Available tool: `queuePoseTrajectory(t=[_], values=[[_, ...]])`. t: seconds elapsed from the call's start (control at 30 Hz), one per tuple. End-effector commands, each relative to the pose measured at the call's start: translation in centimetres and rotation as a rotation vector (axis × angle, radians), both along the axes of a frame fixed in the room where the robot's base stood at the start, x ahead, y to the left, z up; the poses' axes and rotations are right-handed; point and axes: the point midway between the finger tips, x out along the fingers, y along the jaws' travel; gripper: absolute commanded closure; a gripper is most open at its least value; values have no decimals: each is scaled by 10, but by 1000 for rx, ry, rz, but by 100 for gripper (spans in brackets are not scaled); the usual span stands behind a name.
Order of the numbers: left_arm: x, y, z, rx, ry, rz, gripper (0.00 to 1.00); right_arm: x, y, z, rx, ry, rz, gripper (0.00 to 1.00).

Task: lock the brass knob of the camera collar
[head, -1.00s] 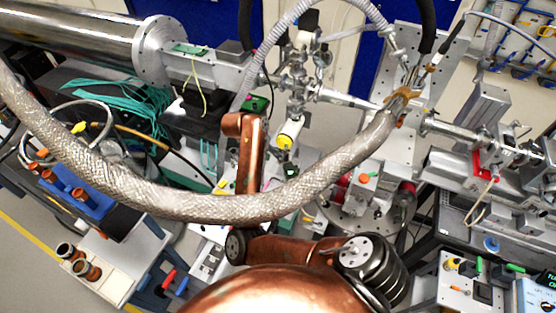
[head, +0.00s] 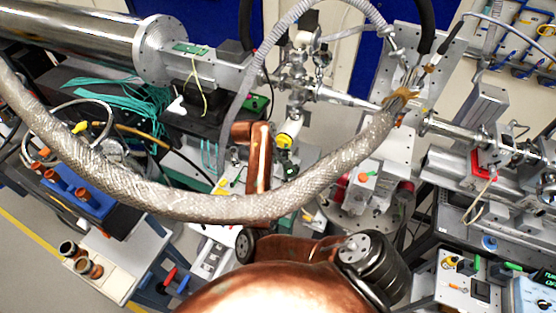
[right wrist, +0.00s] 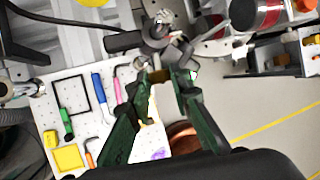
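My right gripper (right wrist: 163,78) shows in the right wrist view with two dark green fingers. They are open, with a gap between the tips. A small brass-coloured piece (right wrist: 160,76) shows in this gap; it may be the brass knob, and I cannot tell whether the fingers touch it. A silver metal fitting (right wrist: 167,34) lies just beyond the tips. In the head view my copper right arm crosses behind the thick braided hose (head: 215,205), and its fingers cannot be made out. I cannot identify the camera collar clearly. My left gripper is not in view.
A white pegboard (right wrist: 72,100) with several coloured tools lies left of the fingers in the wrist view. In the head view, a steel beam pipe (head: 75,30) and vacuum fittings (head: 300,75) crowd the bench.

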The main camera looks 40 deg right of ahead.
Motion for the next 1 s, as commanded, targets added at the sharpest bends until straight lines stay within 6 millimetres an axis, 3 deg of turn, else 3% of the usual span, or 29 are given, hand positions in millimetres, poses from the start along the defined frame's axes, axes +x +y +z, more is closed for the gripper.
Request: queuePoseTrajectory(t=[0.23,0.57,0.77,1.0], values=[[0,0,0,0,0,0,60,0,0,0,1,-1,0,100],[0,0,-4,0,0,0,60,2,1,0,-13,24,2,100],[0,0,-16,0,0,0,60,4,3,-3,-58,110,3,100],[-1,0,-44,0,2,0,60,9,4,-7,-152,289,5,100]])
